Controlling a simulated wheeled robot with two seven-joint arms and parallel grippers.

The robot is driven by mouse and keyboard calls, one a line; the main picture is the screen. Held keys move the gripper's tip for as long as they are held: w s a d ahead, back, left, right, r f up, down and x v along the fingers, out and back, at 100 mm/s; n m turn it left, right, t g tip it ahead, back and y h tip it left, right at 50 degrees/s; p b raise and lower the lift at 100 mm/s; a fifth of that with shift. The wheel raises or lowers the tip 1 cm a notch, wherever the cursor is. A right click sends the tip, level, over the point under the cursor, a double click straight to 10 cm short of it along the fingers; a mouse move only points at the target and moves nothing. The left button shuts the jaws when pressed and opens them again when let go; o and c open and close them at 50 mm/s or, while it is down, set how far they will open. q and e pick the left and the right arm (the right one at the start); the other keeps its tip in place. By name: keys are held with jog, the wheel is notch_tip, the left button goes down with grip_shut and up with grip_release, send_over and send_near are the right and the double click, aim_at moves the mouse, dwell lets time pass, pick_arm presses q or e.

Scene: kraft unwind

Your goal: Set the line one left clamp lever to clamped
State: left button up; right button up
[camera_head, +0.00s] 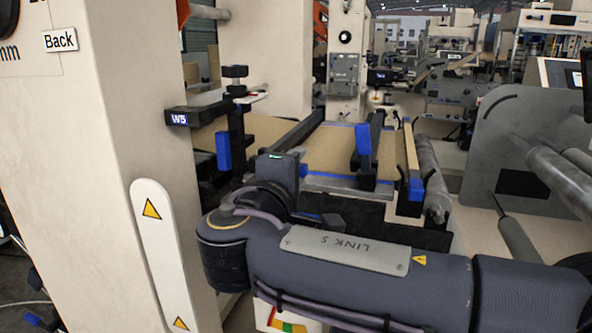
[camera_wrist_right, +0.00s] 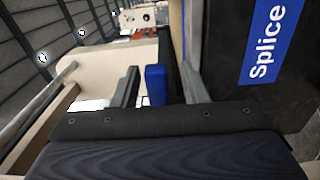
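In the head view a blue lever (camera_head: 224,151) hangs upright at the left side of the splice unit, beside a dark post. A second blue lever (camera_head: 363,146) stands on the dark bar further right. My right arm crosses the front of the unit, and the arm hides part of it. In the right wrist view my right gripper (camera_wrist_right: 160,74) is open, with a blue lever (camera_wrist_right: 155,86) between its two grey fingers. Gaps show on both sides of the lever. I cannot tell for certain which lever this is. My left gripper is not in view.
A "W5" tag (camera_head: 178,118) sticks out from the large cream frame (camera_head: 100,120) at the left. A blue "Splice" label (camera_wrist_right: 266,42) lies close right of the gripper. A grey roller (camera_head: 431,180) and grey side plate (camera_head: 530,140) stand to the right.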

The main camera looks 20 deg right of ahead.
jog(key=shift+s+a, duration=0.1)
jog(key=v, duration=0.7)
jog(key=shift+s+a, duration=0.15)
jog(key=shift+s, duration=0.15)
